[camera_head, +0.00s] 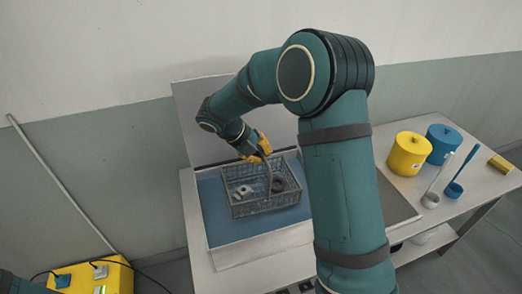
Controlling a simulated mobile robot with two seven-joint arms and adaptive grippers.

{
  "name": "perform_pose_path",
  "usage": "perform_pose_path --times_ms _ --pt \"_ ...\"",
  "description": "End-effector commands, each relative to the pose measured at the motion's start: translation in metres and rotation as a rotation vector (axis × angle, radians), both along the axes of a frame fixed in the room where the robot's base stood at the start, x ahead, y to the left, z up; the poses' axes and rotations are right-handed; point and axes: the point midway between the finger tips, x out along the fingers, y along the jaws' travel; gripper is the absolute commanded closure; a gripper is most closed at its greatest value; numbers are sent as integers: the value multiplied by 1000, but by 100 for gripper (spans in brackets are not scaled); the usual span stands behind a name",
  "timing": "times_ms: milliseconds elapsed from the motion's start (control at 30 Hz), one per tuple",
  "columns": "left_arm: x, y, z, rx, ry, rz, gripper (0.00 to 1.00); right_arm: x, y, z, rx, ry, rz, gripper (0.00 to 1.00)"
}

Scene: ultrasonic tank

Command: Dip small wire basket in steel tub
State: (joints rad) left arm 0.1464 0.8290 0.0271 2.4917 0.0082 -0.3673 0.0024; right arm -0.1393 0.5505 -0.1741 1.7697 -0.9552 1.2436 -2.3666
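The small wire basket (264,205) is a grey mesh box with a raised curved handle. Several small grey metal parts lie inside it, one of them a dark ring. The basket is in or just over the steel tub (225,258), whose blue liquid (213,200) shows around it. I cannot tell how deep the basket's bottom sits. My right gripper (259,147), with yellow fingers, is above the basket at the top of its handle and appears shut on it. My forearm hides the tub's right side. My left gripper is out of view.
A raised grey panel is behind the tub. A yellow box (95,279) is at lower left.

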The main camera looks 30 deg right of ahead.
Motion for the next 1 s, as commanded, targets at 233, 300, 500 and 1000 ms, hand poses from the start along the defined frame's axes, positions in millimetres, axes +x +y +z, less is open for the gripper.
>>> perform_pose_path --times_ms 233,300,500,1000 --pt "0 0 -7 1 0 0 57 0 0 -18 -1 0 0 100" --pt "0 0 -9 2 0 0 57 0 0 -23 -1 0 0 100" --pt "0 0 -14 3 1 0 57 0 0 -37 -2 0 0 100" --pt "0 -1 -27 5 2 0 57 0 0 -72 -1 0 0 100"
